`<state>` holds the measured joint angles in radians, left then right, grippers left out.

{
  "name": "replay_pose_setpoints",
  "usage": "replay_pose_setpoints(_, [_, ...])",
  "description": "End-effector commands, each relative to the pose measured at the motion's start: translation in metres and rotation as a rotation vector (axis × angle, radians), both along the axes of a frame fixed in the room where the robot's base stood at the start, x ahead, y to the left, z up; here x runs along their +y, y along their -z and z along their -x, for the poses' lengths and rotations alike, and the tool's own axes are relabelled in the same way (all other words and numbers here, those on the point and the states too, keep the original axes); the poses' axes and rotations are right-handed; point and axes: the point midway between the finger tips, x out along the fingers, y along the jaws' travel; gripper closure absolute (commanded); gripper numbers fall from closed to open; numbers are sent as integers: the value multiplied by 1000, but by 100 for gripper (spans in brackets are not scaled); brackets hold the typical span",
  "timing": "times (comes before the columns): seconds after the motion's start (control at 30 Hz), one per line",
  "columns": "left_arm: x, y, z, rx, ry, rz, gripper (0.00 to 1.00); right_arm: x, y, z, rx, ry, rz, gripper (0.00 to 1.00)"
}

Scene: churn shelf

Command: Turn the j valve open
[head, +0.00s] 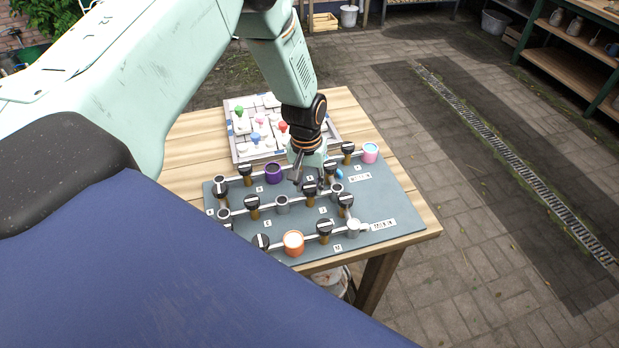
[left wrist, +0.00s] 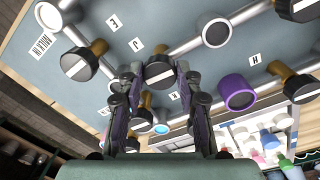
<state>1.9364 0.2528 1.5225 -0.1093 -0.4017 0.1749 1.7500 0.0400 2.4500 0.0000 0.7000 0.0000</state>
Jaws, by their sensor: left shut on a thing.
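A grey board (head: 385,200) on the wooden table carries pipes with several black-knobbed valves on brass stems. My left gripper (head: 304,182) reaches down over the middle of the board, beside a black valve knob (head: 310,189). In the left wrist view, the fingers of my left gripper (left wrist: 160,88) are closed around the sides of that knob (left wrist: 160,70). Its white stripe shows between the fingers, roughly along the pipe. A small J label (left wrist: 135,45) lies close by, and another label sits on the knob's other side. The lower stem is hidden. My right gripper is out of view.
Neighbouring knobs (left wrist: 80,64) and a purple cup (left wrist: 238,92) stand close to the gripper. A white tray (head: 236,150) with coloured pieces lies behind.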

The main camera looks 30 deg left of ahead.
Motion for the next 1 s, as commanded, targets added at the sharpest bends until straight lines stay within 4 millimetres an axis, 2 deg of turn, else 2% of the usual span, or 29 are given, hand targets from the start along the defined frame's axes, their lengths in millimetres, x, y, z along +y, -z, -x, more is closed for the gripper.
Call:
replay_pose_setpoints(0.3, [0, -1, 0, 0, -87, 0, 97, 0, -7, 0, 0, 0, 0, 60])
replay_pose_setpoints(0.77, [0, 0, 0, 0, -99, 0, 97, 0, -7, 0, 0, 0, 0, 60])
replay_pose_setpoints(0.8, [0, 0, 0, 0, -99, 0, 64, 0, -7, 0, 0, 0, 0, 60])
replay_pose_setpoints(1.0, [0, 0, 0, 0, -98, 0, 47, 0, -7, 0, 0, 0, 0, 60])
